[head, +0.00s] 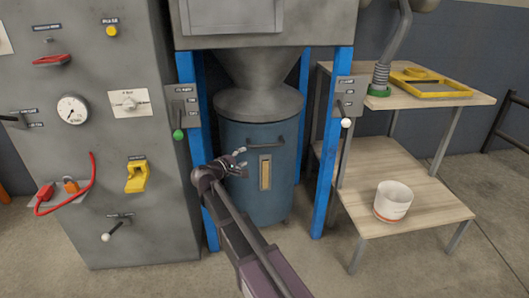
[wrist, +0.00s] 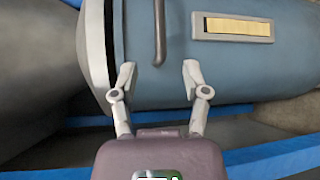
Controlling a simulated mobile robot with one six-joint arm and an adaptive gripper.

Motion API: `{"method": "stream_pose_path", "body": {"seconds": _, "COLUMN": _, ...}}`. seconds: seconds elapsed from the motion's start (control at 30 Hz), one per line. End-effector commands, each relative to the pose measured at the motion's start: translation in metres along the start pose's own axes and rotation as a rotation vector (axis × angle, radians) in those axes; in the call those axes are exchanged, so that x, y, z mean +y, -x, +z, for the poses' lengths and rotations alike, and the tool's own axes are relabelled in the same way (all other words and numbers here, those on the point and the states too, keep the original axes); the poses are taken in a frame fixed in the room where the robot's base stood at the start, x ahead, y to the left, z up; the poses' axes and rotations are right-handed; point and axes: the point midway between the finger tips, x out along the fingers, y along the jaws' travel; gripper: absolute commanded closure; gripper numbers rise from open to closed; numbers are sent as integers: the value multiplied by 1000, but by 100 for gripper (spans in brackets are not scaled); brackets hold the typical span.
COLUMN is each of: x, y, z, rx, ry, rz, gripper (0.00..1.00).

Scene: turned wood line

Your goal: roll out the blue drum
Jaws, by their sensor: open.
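The blue drum (head: 256,190) stands upright under a grey cone hood (head: 258,103), between blue frame posts. It has a dark bar handle (head: 266,142) near its top and a pale vertical strip in a frame (head: 265,173) on its front. My gripper (head: 240,161) is in front of the drum, open and empty, just left of and below the handle. In the wrist view the drum (wrist: 230,75) lies sideways across the picture. The handle (wrist: 159,30) runs down between my two fingertips (wrist: 158,78) but its end stops short of them; I see no contact.
Blue posts (head: 325,180) flank the drum closely. A lever with a green knob (head: 178,134) is on the left post, one with a white knob (head: 346,122) on the right. A grey control cabinet (head: 95,220) stands left. A wooden shelf table (head: 400,175) with a white bucket (head: 393,201) stands right.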

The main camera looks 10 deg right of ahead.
Motion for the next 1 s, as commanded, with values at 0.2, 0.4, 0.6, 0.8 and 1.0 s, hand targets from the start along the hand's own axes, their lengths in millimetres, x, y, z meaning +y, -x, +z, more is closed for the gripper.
{"method": "stream_pose_path", "body": {"seconds": 0.2, "x": 0, "y": 0, "z": 0, "rx": 1, "ry": 1, "rz": 1, "gripper": 40}}
{"method": "stream_pose_path", "body": {"seconds": 0.4, "x": 0, "y": -1, "z": 0, "rx": 1, "ry": 0, "rz": 1, "gripper": 40}}
{"method": "stream_pose_path", "body": {"seconds": 0.6, "x": 0, "y": -10, "z": -1, "rx": 1, "ry": 0, "rz": 1, "gripper": 40}}
{"method": "stream_pose_path", "body": {"seconds": 0.8, "x": 0, "y": -33, "z": -1, "rx": -1, "ry": 0, "rz": 0, "gripper": 40}}
{"method": "stream_pose_path", "body": {"seconds": 1.0, "x": 0, "y": -63, "z": -2, "rx": -1, "ry": -1, "rz": 0, "gripper": 40}}
